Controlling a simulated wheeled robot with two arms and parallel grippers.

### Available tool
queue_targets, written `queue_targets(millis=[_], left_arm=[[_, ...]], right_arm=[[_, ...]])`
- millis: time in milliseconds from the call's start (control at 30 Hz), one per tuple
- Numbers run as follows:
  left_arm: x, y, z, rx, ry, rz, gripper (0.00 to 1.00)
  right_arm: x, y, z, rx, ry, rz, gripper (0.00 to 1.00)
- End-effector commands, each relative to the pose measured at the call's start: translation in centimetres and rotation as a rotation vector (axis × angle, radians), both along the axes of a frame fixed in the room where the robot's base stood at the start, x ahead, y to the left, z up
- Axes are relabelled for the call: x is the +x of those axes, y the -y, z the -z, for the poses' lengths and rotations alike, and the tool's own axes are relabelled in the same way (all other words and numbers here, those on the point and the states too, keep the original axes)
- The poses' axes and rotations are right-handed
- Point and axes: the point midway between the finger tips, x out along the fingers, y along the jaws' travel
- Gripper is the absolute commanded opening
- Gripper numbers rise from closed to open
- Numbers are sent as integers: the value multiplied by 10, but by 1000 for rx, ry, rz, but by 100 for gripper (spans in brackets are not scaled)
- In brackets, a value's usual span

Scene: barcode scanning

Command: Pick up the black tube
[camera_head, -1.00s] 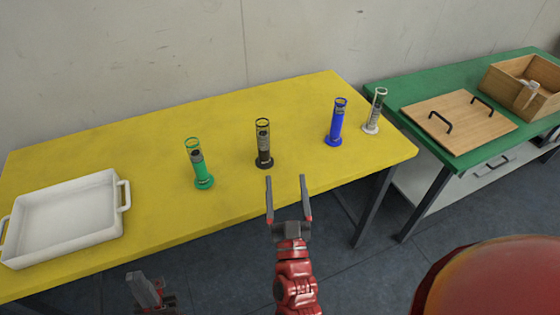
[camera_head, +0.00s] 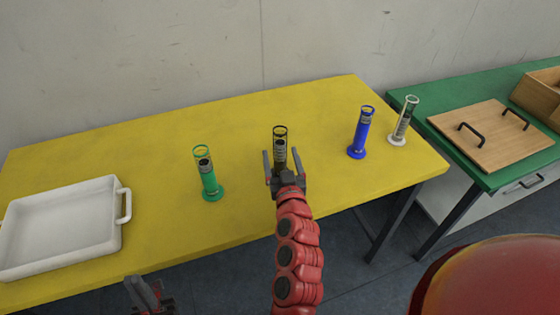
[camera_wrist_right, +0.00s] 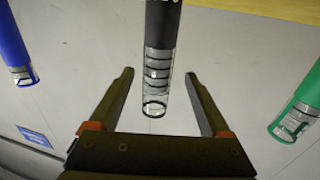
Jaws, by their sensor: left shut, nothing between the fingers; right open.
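The black tube (camera_head: 280,142) stands upright on the yellow table, its lower part hidden behind my right gripper (camera_head: 281,153). That gripper is open, with one finger on each side of the tube in the head view. In the right wrist view the tube (camera_wrist_right: 160,60) appears upside down, with its clear banded section and rim between the open fingers (camera_wrist_right: 159,74). I see no contact with the fingers. My left gripper (camera_head: 146,294) is shut and empty, low at the table's front edge.
A green tube (camera_head: 208,178) stands to the left. A blue tube (camera_head: 360,135) and a white tube (camera_head: 402,122) stand to the right. A white tray (camera_head: 60,228) lies at the left. A green table (camera_head: 470,178) holds a wooden lid (camera_head: 495,140) and box (camera_head: 540,95).

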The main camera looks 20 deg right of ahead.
Motion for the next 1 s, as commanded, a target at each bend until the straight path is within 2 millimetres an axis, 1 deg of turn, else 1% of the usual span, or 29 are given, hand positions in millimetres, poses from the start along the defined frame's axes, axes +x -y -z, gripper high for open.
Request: queue_targets(millis=[33,233,400,500,633,833,967,1000], left_arm=[[0,0,0,0,0,0,0],[0,0,-1,0,0,0,0],[0,0,-4,0,0,0,0],[0,0,-5,0,0,0,0],[0,0,-5,0,0,0,0],[0,0,-5,0,0,0,0],[0,0,-5,0,0,0,0],[0,0,-5,0,0,0,0]], right_arm=[[5,2,-1,1,2,2,82],[19,4,0,0,-1,1,82],[44,12,-1,0,2,2,82],[55,13,0,-1,2,3,82],[61,13,1,0,-1,0,82],[61,13,1,0,0,0,82],[61,13,1,0,0,0,58],[61,13,1,0,0,0,51]])
